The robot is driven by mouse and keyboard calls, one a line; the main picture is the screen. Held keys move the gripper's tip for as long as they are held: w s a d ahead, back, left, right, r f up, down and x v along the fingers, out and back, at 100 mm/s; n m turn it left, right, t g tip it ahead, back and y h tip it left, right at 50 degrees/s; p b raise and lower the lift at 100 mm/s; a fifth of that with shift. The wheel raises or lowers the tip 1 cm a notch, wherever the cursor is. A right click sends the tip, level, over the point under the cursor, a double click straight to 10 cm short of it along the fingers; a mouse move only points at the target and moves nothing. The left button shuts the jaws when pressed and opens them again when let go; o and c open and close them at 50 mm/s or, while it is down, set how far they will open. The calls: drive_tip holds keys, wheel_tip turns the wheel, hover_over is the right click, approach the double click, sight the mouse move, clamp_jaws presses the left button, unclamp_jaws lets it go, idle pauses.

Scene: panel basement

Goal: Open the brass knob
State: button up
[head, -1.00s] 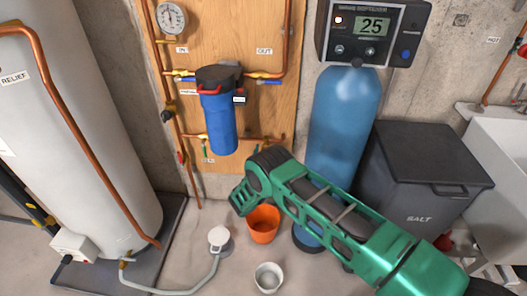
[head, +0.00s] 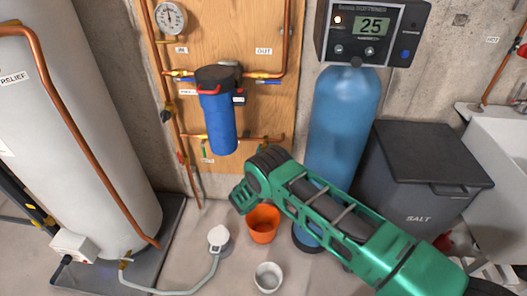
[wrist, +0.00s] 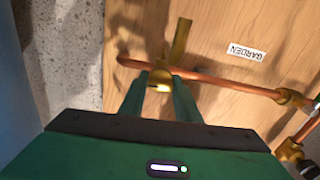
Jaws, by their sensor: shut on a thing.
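The brass knob (wrist: 160,87) shows in the wrist view, on a copper pipe that runs across the wooden board. My gripper (wrist: 158,95) has its two green fingers on either side of it and is shut on it. A brass lever-like piece (wrist: 182,42) sticks out from the pipe just beyond the knob. In the head view my green arm reaches in from the lower right toward the board's lower part. The fingertips and the knob cannot be made out there.
A blue filter housing (head: 217,115) hangs on the wooden board (head: 262,45). A blue tank (head: 343,115) stands behind my arm, beside a dark salt bin (head: 420,180). An orange bucket (head: 263,223) and a white cup (head: 268,277) stand on the floor below.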

drive_tip(key=n, duration=0.4)
drive_tip(key=shift+s+a, duration=0.1)
drive_tip(key=shift+a, duration=0.2)
drive_tip(key=n, duration=0.4)
drive_tip(key=shift+a+f, duration=0.1)
drive_tip(key=shift+a, duration=0.05)
drive_tip(key=n, duration=0.4)
drive_tip(key=shift+a+f, duration=0.1)
drive_tip(key=shift+s+f+n, duration=0.1)
drive_tip(key=shift+f+n, duration=0.1)
drive_tip(key=shift+n, duration=1.8)
drive_tip(key=o, duration=1)
drive_tip(key=shift+f, duration=0.1)
drive_tip(key=shift+d, duration=0.2)
